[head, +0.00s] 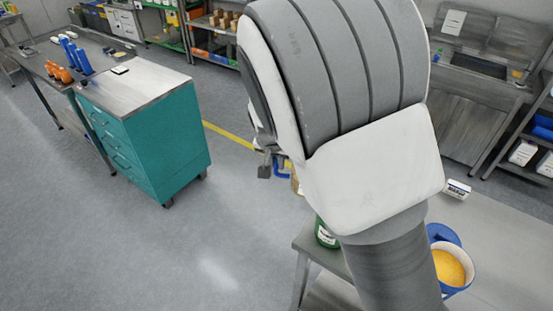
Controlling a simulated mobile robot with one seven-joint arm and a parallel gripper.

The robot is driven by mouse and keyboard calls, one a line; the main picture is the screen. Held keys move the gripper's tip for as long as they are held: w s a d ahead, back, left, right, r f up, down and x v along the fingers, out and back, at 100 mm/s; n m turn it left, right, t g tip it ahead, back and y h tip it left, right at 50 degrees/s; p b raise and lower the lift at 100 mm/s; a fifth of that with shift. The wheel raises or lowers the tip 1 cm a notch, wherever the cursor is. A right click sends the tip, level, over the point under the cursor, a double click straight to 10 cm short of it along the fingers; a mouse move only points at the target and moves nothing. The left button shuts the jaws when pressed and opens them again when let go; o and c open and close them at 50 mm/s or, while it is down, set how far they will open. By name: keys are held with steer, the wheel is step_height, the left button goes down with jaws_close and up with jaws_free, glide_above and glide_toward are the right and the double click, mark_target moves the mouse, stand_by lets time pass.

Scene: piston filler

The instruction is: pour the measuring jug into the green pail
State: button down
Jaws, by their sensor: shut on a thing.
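My arm fills the middle of the head view and hides most of the work area. Only a small grey part of my gripper (265,166) shows at the arm's left edge. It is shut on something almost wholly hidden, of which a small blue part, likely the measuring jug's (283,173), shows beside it. I cannot see the jug's body, tilt or contents. A green container with a white label, likely the green pail (325,234), stands at the left edge of the grey bench, partly hidden by my arm. The gripper is up and left of it in the picture.
A blue-and-white tub of orange-yellow material (451,269) stands on the grey bench (505,255), right of my arm. A small white labelled box (457,189) lies behind it. A teal drawer cabinet (150,140) stands at left. The floor between is clear.

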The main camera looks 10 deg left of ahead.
steer(key=shift+w+d+f+m+y, duration=0.15)
steer(key=shift+d+f+y, duration=0.1)
steer(key=shift+y, duration=0.45)
steer(key=shift+d+f+m+y, duration=0.15)
steer(key=shift+d+f+y, duration=0.05)
steer(key=shift+y, duration=0.5)
steer(key=shift+f+y, duration=0.25)
steer(key=shift+y, duration=0.15)
steer(key=shift+d+y, duration=0.2)
steer(key=shift+y, duration=0.2)
steer(key=shift+d+f, duration=0.1)
steer(key=shift+f, duration=0.15)
steer(key=shift+d+g+y, duration=0.1)
steer(key=shift+g+y, duration=0.2)
steer(key=shift+d+m, duration=0.15)
steer(key=shift+m, duration=0.15)
